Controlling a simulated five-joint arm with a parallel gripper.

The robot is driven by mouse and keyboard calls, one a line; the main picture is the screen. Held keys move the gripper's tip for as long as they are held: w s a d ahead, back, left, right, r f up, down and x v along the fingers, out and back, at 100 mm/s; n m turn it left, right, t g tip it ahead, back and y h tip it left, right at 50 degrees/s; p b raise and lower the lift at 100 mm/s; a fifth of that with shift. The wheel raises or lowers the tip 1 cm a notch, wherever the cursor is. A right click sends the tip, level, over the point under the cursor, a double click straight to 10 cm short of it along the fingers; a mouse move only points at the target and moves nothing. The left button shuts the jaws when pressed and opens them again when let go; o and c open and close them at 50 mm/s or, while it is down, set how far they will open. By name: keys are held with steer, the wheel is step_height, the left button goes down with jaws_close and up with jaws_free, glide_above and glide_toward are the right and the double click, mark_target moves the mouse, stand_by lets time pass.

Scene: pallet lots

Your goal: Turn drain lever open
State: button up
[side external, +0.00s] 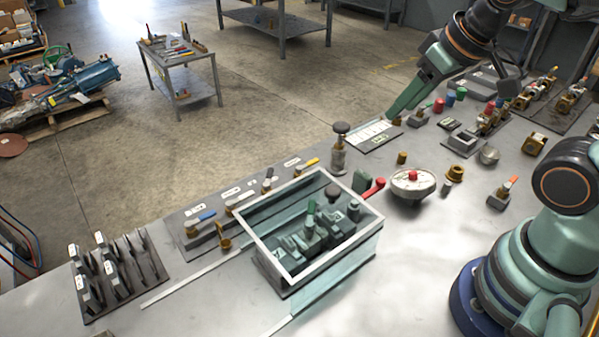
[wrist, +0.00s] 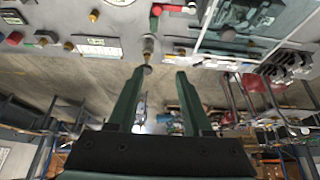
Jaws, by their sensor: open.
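A row of small valves with coloured levers stands on a dark plate left of the glass-lidded box in the side view. One has a blue lever (side external: 207,216), one a yellow lever (side external: 312,162). A valve with an orange-red lever (side external: 511,184) stands at the right. The labels are too small to read, so I cannot tell which is the drain lever. My gripper (side external: 393,115) is at the table's far edge, near a white-labelled plate, apart from these levers. In the wrist view my gripper (wrist: 160,74) is open with nothing between its fingers.
The glass-lidded box (side external: 288,272) holds dark fittings, with a red handle (side external: 372,188) beside it. A round gauge-like body (side external: 413,186) and a dark-knobbed post (side external: 339,155) stand nearby. A rack (side external: 118,275) is at the left.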

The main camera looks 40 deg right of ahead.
steer(key=shift+c, duration=0.2)
steer(key=m+g, duration=0.6)
steer(key=m, duration=1.2)
glide_above(313, 161)
step_height(313, 161, down, 8)
step_height(313, 161, down, 12)
jaws_close()
